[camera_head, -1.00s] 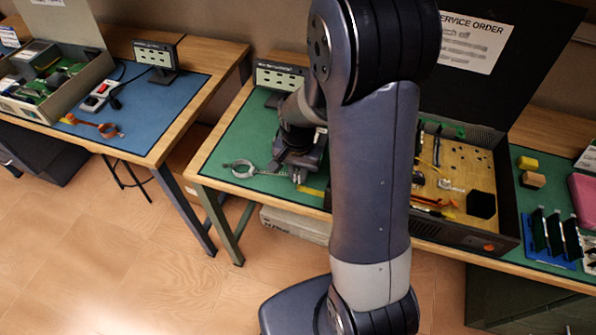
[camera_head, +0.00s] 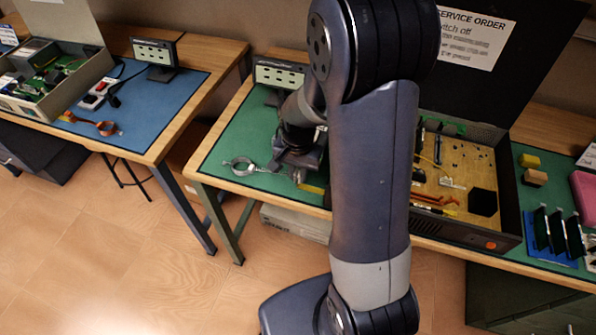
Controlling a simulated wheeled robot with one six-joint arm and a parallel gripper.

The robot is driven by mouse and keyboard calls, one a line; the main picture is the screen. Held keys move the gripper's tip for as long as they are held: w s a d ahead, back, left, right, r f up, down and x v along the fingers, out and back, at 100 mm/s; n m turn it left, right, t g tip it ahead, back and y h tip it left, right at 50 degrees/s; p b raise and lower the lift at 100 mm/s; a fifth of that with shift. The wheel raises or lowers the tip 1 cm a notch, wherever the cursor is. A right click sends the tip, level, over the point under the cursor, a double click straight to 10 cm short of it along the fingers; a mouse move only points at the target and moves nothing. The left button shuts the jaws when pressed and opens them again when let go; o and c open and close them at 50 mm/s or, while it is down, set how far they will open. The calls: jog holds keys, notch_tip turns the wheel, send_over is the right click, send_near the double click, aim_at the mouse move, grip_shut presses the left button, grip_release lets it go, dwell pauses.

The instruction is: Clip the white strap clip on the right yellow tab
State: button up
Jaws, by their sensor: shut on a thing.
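The white strap (camera_head: 241,165) lies on the green mat, its round loop to the left of my gripper. Its tail runs right toward the gripper. My gripper (camera_head: 298,172) is low over the front part of the mat, shut on the strap's clip end, which is mostly hidden by the fingers. A yellow tab (camera_head: 313,189) shows at the mat's front edge, just right of and below the fingertips. Its right part is hidden behind my arm. I cannot tell whether the clip touches the tab.
An open dark case (camera_head: 465,235) with tools and small parts stands right of my arm. A small sign (camera_head: 280,75) stands behind the gripper. The left table has a blue mat (camera_head: 150,125) with an orange strap (camera_head: 104,127). The green mat left of the loop is clear.

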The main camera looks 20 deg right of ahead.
jog(key=shift+f+b, duration=0.85)
jog(key=shift+f, duration=0.25)
dwell(0.3)
jog(key=o, duration=0.8)
jog(key=shift+o, duration=0.2)
jog(key=o, duration=0.3)
jog(key=shift+o, duration=0.2)
jog(key=shift+r+p, duration=0.5)
jog(key=shift+r, duration=0.15)
dwell(0.4)
jog(key=shift+r+p, duration=2.25)
jog(key=shift+r, duration=0.7)
